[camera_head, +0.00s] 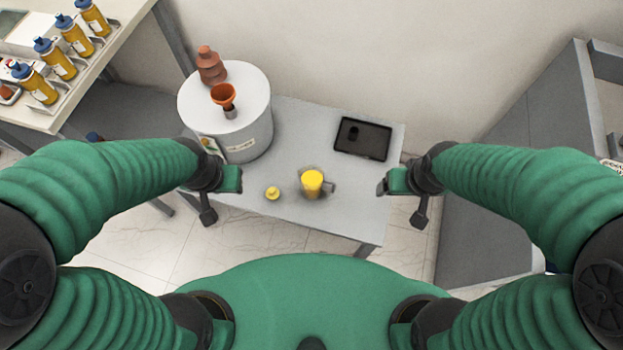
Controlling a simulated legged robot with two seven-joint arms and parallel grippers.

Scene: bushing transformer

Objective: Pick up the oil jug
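The oil jug (312,184) stands upright on the grey table, with yellow oil showing at its top and a handle on its right side. A small yellow cap-like piece (272,193) lies to its left. My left gripper (222,190) is at the table's left front edge, left of the jug and apart from it. My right gripper (396,186) is at the table's right edge, right of the jug and apart from it. Both grippers appear empty. Their finger gaps are too small to make out.
A white cylindrical transformer (250,139) with an orange funnel (224,95) and a brown bushing (210,66) stands at the table's back left. A black tray (362,139) lies at the back right. Several yellow bottles (58,58) stand on a left shelf.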

